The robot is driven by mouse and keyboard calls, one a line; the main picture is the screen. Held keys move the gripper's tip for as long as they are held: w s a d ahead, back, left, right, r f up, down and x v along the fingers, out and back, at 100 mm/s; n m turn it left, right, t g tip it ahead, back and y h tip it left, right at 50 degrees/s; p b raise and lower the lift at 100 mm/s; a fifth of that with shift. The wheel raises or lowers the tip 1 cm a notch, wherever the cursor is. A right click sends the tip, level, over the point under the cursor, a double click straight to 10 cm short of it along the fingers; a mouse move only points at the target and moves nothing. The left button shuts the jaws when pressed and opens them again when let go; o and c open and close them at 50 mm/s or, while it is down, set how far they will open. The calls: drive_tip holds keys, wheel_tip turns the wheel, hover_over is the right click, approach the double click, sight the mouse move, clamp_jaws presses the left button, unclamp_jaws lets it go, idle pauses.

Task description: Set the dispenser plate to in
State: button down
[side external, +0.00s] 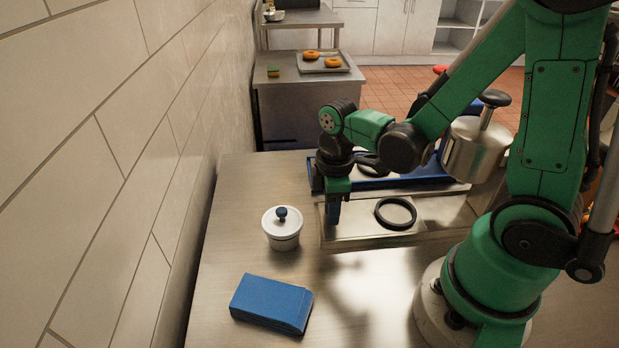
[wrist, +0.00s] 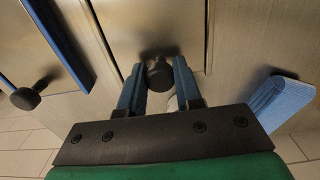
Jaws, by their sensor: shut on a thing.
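The dispenser plate (side external: 352,230) appears to be the flat steel piece at the table's middle, beside a black ring (side external: 396,213). My gripper (side external: 333,212) points down at the plate's left end. In the wrist view, its two blue fingers stand on either side of a dark round knob (wrist: 159,74), and my gripper (wrist: 158,80) is shut on it. The knob sits at the edge of a steel surface (wrist: 150,22). In the side view the fingers hide the knob. How far in or out the plate stands, I cannot tell.
A white pot (side external: 282,236) with a blue-knobbed lid stands left of my gripper. A blue block (side external: 271,304) lies at the front. A blue-edged tray (side external: 317,178) lies behind the plate. A steel vessel (side external: 474,150) is at the right. Bare table lies in front.

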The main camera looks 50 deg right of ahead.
sight(372, 216)
drive_tip(key=s+d, duration=0.5)
drive_tip(key=shift+s+d, duration=0.1)
drive_tip(key=c, duration=0.6)
unclamp_jaws()
drive_tip(key=shift+r, duration=0.1)
drive_tip(key=shift+r, duration=2.7)
